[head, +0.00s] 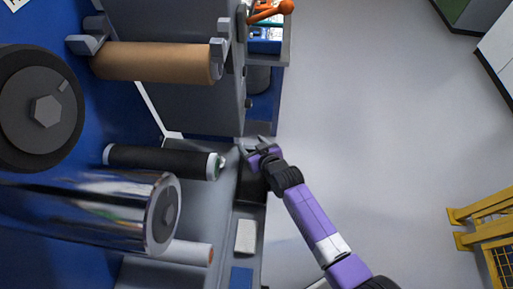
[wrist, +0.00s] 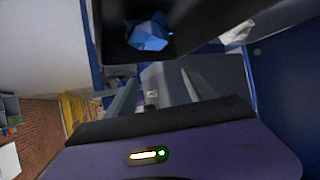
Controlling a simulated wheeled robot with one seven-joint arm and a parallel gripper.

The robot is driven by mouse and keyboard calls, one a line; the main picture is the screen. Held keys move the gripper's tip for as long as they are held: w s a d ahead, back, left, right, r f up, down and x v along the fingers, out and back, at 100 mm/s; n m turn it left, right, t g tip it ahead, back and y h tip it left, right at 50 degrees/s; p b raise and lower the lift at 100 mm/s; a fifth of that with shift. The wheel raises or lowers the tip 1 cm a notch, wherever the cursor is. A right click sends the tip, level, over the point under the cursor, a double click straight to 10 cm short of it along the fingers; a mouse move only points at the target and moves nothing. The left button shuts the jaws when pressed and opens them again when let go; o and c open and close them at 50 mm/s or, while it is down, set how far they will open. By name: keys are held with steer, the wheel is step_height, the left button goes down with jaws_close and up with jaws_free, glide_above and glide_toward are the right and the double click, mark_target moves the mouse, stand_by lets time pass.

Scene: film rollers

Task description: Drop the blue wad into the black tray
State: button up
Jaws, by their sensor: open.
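The blue wad (wrist: 148,36) is a crumpled, faceted lump near the top of the wrist view. It lies inside the black tray (wrist: 200,14), whose dark walls surround it. In the head view the tray (head: 252,184) is the dark compartment beside and partly under my gripper, and I cannot make out the wad there. My gripper (head: 257,146) is over the tray's far end. In the wrist view my gripper (wrist: 155,88) has its two grey fingers apart with nothing held between them. The wad is beyond the fingertips, apart from them.
Nearer along the bench are a white item (head: 246,236) and a blue item (head: 241,278). A black roller (head: 160,162), a chrome roller (head: 90,208) and a brown roller (head: 155,62) stand to the left. The grey floor (head: 370,130) at right is clear.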

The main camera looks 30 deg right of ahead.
steer(key=shift+r+p, duration=0.35)
steer(key=shift+r, duration=0.2)
steer(key=v, duration=1.1)
steer(key=shift+s, duration=0.4)
steer(key=shift+s, duration=0.1)
steer(key=s+a+r, duration=0.1)
steer(key=s, duration=0.9)
steer(key=s+a+r+t, duration=0.1)
steer(key=s+r+t, duration=0.1)
steer(key=s+r, duration=1.6)
steer(key=v, duration=0.3)
steer(key=shift+s, duration=0.15)
